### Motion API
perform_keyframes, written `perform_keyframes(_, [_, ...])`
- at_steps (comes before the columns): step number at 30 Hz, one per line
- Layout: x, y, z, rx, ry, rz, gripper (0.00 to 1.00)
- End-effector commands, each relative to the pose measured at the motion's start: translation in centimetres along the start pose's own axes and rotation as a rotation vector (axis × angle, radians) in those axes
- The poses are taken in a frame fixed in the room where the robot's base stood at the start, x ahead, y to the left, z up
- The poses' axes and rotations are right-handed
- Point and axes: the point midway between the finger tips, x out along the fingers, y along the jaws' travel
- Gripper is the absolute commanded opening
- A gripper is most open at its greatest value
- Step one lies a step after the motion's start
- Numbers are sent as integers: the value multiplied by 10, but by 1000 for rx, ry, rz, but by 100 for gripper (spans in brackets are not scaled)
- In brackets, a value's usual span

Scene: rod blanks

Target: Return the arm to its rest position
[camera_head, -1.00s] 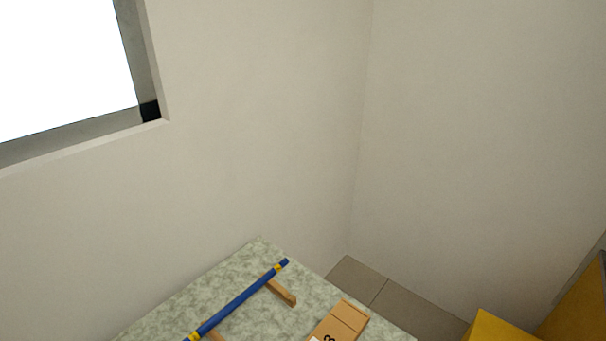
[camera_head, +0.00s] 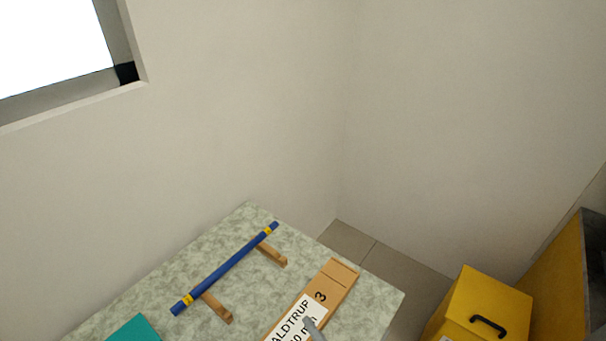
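A blue rod (camera_head: 226,268) with yellow bands near its ends lies across two wooden rests (camera_head: 217,307) on a green-grey marbled table (camera_head: 368,292). My gripper and arm cannot be made out for certain. A small grey piece shows at the bottom edge over the label of a wooden board, and I cannot tell what it is.
The wooden board (camera_head: 342,278) carries a white label (camera_head: 297,318) and the number 3. A teal item (camera_head: 136,330) lies at the table's near left. A yellow box (camera_head: 481,308) with a black handle stands right of the table. Walls and a window (camera_head: 55,45) lie behind.

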Motion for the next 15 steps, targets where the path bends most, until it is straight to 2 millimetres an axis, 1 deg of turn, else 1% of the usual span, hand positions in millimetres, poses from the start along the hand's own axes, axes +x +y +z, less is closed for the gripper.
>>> perform_keyframes(1, [-21,9,10,72,10,30,100])
perform_keyframes(5, [-70,35,19,242,55,107,100])
perform_keyframes(6, [-86,43,21,286,66,133,100])
perform_keyframes(11, [-148,70,29,436,93,229,100])
perform_keyframes(12, [-164,76,32,463,93,253,100])
perform_keyframes(14, [-186,83,34,500,89,288,100])
perform_keyframes(15, [-201,87,37,517,79,310,100])
